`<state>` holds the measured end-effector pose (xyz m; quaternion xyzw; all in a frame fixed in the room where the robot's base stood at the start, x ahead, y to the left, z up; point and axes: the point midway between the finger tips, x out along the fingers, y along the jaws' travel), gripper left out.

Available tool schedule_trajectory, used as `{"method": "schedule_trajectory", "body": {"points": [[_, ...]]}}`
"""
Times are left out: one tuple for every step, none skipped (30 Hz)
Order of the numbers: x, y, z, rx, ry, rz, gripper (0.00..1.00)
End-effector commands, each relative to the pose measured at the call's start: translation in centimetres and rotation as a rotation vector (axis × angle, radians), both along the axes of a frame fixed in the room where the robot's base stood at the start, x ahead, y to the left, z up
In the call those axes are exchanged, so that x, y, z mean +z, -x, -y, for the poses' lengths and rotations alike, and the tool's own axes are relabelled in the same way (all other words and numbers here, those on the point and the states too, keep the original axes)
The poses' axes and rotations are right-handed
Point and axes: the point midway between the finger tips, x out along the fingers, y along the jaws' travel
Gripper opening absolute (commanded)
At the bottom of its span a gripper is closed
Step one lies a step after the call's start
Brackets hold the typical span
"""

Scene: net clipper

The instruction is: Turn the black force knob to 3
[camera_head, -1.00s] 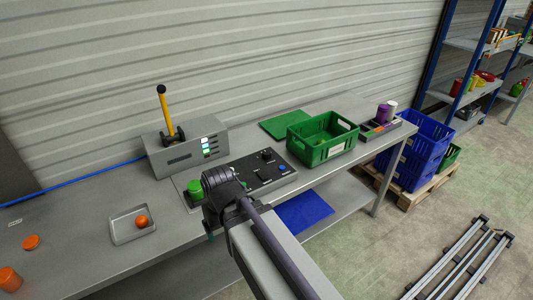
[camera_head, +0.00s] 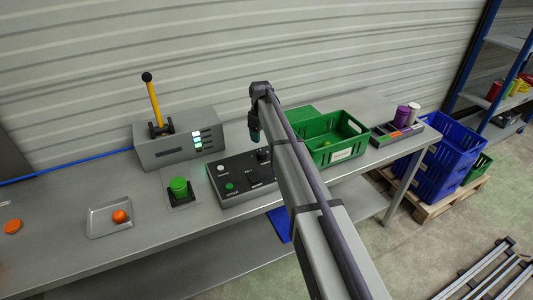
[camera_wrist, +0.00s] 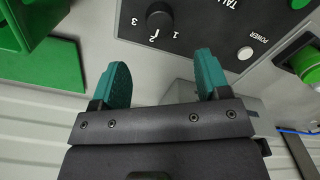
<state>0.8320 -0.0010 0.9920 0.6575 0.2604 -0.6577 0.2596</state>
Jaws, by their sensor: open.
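The black knob (camera_wrist: 159,18) sits on the dark control panel (camera_wrist: 205,30) near the top of the wrist view, which shows the panel upside down. The numbers 1, 2 and 3 stand around it. In the head view the knob (camera_head: 263,155) is at the panel's back right, beside my arm. My gripper (camera_wrist: 163,68) is open and empty. Its two teal fingers are spread apart, with the knob beyond the gap between them. In the head view my gripper (camera_head: 255,134) hangs above the panel's back edge, apart from the knob.
A white power button (camera_wrist: 245,53) and a green button (camera_head: 230,186) are on the panel. A grey box with a yellow lever (camera_head: 153,104) stands behind left. A large green button (camera_head: 179,188) is left of the panel. A green crate (camera_head: 340,140) stands close on the right.

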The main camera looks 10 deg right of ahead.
Motion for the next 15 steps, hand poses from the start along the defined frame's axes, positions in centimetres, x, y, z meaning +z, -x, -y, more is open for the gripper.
{"method": "schedule_trajectory", "body": {"points": [[-1.5, 0.0, 0.0, 0.000, 0.000, 0.000, 0.69], [-2.1, 0.0, 0.0, -0.001, 0.000, 0.000, 0.69], [-3.0, 0.0, 0.0, -0.001, 0.000, 0.000, 0.69], [-3.7, 0.0, 0.0, -0.001, 0.000, 0.000, 0.69], [-4.5, 0.0, 0.0, -0.001, 0.000, 0.000, 0.69], [-5.5, 0.0, 0.0, -0.001, 0.000, 0.000, 0.69], [-6.2, 0.0, 0.0, -0.001, 0.000, 0.000, 0.69], [-6.9, 0.0, 0.0, -0.001, 0.000, 0.000, 0.69], [-7.9, 0.0, 0.0, -0.002, 0.000, 0.000, 0.69], [-8.4, 0.0, 0.0, -0.002, 0.000, 0.000, 0.69], [-9.0, 0.0, 0.0, -0.002, 0.000, 0.000, 0.69], [-9.5, 0.0, 0.0, -0.002, 0.000, 0.000, 0.69], [-9.8, 0.0, 0.0, -0.002, 0.000, 0.000, 0.69], [-10.0, 0.0, 0.0, -0.002, 0.000, 0.000, 0.69], [-10.2, 0.0, 0.0, -0.002, 0.000, 0.000, 0.69]]}}
